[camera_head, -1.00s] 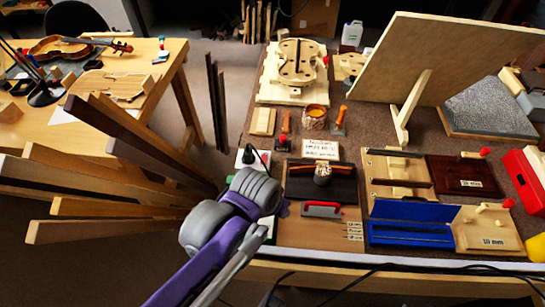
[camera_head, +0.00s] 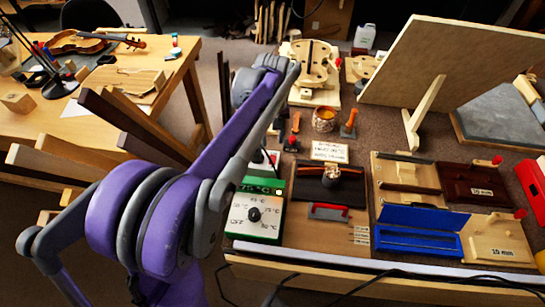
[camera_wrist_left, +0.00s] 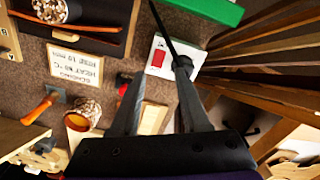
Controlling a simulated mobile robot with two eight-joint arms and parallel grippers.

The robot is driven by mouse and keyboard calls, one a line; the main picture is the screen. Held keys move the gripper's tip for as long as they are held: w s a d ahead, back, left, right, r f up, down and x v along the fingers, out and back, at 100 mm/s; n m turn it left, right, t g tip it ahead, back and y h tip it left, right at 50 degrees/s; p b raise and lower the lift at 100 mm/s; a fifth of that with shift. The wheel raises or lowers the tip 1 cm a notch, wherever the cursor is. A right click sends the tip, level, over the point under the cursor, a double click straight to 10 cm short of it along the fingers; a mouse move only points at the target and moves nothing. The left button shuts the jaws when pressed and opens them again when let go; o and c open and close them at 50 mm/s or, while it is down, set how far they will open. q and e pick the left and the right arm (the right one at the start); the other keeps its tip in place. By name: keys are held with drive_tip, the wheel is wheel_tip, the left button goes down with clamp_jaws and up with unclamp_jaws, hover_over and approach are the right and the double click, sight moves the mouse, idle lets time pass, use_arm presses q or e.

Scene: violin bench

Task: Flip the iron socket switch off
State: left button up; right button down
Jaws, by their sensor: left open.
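The iron socket (camera_wrist_left: 172,58) is a white box with a red switch (camera_wrist_left: 158,57) and a black plug with a cable. In the left wrist view it lies just beyond my left gripper (camera_wrist_left: 159,76). The gripper is open and empty, its two dark fingers spread, with the right fingertip close to the plug. I cannot tell whether it touches. In the head view the socket (camera_head: 265,160) is partly hidden behind my left arm, and the fingertips cannot be made out. The switch's on or off position is too small to tell. My right gripper is not in view.
A green controller (camera_head: 257,212) with a dial and a 75 °C display stands near the bench front. Dark and light wood strips (camera_head: 130,125) rise at the left. A pot (camera_head: 324,119), orange-handled tools (camera_head: 348,124) and a label card (camera_head: 330,151) lie right of the socket.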

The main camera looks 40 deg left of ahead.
sight(272, 162)
use_arm(q)
wheel_tip(272, 162, down, 10)
drive_tip(key=shift+r+b, duration=0.25)
drive_tip(key=shift+b, duration=0.3)
clamp_jaws()
